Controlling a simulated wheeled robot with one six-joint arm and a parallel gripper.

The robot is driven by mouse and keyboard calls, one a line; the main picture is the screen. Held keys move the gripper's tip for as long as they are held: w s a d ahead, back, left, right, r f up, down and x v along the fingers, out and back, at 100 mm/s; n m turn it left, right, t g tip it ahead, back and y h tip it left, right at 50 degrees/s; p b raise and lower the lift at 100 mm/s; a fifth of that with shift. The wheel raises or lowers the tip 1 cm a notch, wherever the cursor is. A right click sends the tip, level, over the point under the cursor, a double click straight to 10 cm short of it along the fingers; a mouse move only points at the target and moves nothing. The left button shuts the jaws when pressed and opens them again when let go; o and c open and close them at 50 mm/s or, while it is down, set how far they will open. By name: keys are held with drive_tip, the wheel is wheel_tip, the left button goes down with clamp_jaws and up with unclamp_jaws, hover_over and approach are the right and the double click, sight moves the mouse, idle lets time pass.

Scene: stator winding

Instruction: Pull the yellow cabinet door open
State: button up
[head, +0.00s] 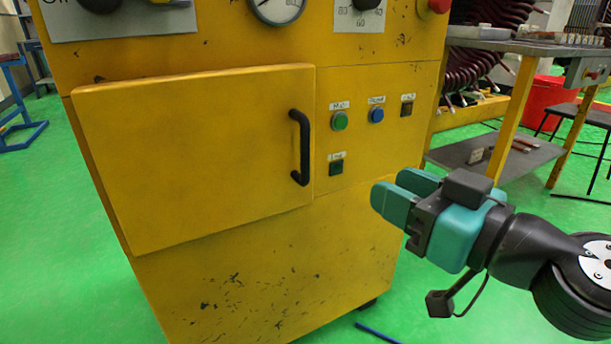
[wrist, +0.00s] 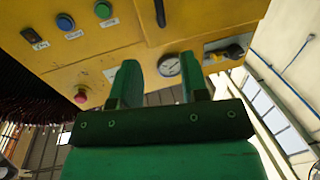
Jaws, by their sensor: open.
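The yellow cabinet door (head: 195,160) is a flat panel on the front of the yellow cabinet (head: 260,285). It looks closed, though a small gap would be hard to tell. Its black vertical handle (head: 301,148) is near the door's right edge; a dark bar at the top of the wrist view (wrist: 160,12) appears to be this handle. My gripper (head: 402,192) has teal fingers and is open and empty. It is to the right of the handle and lower, apart from it. In the wrist view its fingers (wrist: 160,82) stand apart with nothing between them.
Green (head: 340,121) and blue (head: 376,115) buttons and a dark switch (head: 406,107) sit right of the door. A gauge (head: 277,8) and red knob (head: 438,5) are above. A workbench (head: 520,47) stands at right.

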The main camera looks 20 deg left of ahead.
sight(308, 147)
drive_tip(key=p+x, duration=0.9)
drive_tip(key=x, duration=0.7)
drive_tip(key=shift+w+a, duration=0.1)
drive_tip(key=shift+a, duration=0.05)
drive_tip(key=shift+w+a+f, duration=0.1)
drive_tip(key=shift+w+a, duration=0.2)
drive_tip(key=shift+a, duration=0.1)
clamp_jaws()
